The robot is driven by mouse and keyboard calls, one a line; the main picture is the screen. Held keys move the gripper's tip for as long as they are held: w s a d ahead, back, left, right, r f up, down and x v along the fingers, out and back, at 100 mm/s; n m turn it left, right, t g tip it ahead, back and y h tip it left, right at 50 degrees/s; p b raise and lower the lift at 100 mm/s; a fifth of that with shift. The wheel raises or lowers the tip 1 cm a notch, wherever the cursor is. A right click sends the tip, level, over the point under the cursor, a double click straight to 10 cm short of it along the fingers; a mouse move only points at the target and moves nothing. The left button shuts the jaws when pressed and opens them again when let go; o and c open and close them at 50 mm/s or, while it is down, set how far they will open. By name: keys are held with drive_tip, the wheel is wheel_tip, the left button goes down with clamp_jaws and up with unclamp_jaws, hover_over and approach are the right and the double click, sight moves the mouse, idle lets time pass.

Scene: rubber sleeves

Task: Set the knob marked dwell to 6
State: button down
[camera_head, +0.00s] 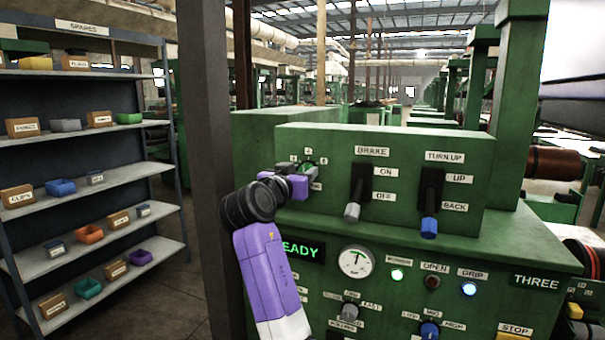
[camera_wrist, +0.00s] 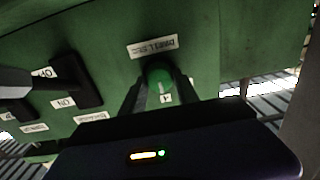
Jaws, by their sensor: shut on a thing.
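The dwell knob (camera_wrist: 158,76) is a round green knob on the green machine face, seen between my fingers in the wrist view. Its white line points down in that picture, toward a small label (camera_wrist: 166,98) that looks like a 4. The DWELL plate (camera_wrist: 152,47) shows upside down beyond the knob. In the head view my gripper (camera_head: 305,176) is at the upper-left panel and hides most of the knob. Small number labels (camera_head: 308,152) sit around it, too small to read surely. My gripper is shut on the knob, one finger on each side.
The BRAKE lever (camera_head: 355,195) and TURN UP lever (camera_head: 431,200) stick out to the right of the knob. A gauge (camera_head: 356,261), lamps and lower knobs sit below. A grey post (camera_head: 208,150) and a spares shelf (camera_head: 90,195) stand to the left.

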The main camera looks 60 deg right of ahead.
drive_tip(key=shift+f+m+b, duration=0.15)
drive_tip(key=shift+m+b, duration=0.15)
drive_tip(key=shift+b, duration=0.25)
drive_tip(key=shift+s+m+b, duration=0.15)
drive_tip(key=shift+m+b, duration=4.55)
drive_tip(key=shift+b, duration=1.3)
drive_tip(key=c, duration=0.9)
unclamp_jaws()
drive_tip(key=shift+c, duration=0.2)
